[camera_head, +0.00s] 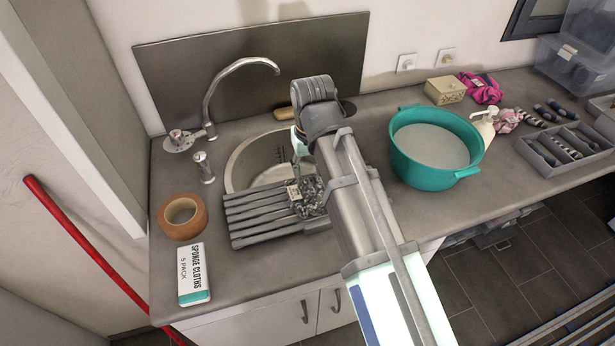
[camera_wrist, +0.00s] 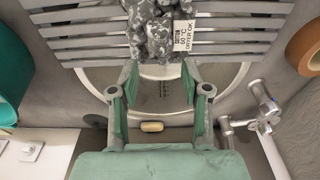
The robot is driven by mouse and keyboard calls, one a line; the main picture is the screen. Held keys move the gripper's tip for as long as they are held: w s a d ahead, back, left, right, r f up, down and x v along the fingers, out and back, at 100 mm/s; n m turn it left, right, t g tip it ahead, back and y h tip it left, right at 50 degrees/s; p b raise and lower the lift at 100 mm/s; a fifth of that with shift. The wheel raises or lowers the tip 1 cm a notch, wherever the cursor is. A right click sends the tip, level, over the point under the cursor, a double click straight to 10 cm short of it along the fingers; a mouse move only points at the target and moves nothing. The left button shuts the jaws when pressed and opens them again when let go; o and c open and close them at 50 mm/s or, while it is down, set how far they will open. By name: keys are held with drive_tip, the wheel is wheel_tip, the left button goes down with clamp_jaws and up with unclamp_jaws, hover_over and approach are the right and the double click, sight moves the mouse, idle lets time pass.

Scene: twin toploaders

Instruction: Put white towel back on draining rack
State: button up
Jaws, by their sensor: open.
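A crumpled grey-and-white patterned cloth (camera_head: 309,196) with a white care label lies on the right part of the grey slatted draining rack (camera_head: 262,222). The cloth also shows at the top of the wrist view (camera_wrist: 153,28), lying across the rack's slats (camera_wrist: 235,35). I see no plain white towel. My gripper (camera_head: 299,146) is over the sink, just behind the cloth, and my arm hides part of the area to its right. In the wrist view my gripper (camera_wrist: 161,75) is open, with its two green fingers apart, pointing towards the cloth and nothing clearly held between them.
The round sink (camera_head: 240,165) lies behind the rack, with a tall tap (camera_head: 210,100) at its left. A tape roll (camera_head: 182,216) and a sponge-cloth box (camera_head: 193,274) stand at left. A teal tub (camera_head: 408,165), a soap bottle (camera_head: 487,125) and a grey divided tray (camera_head: 543,154) stand at right.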

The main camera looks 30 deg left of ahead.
drive_tip(key=shift+s+d+r+b, duration=0.1)
drive_tip(key=shift+d+r+b, duration=0.1)
drive_tip(key=shift+r, duration=1.15)
drive_tip(key=shift+s+d+r+b, duration=0.1)
drive_tip(key=shift+r+b, duration=0.05)
drive_tip(key=shift+r, duration=1.15)
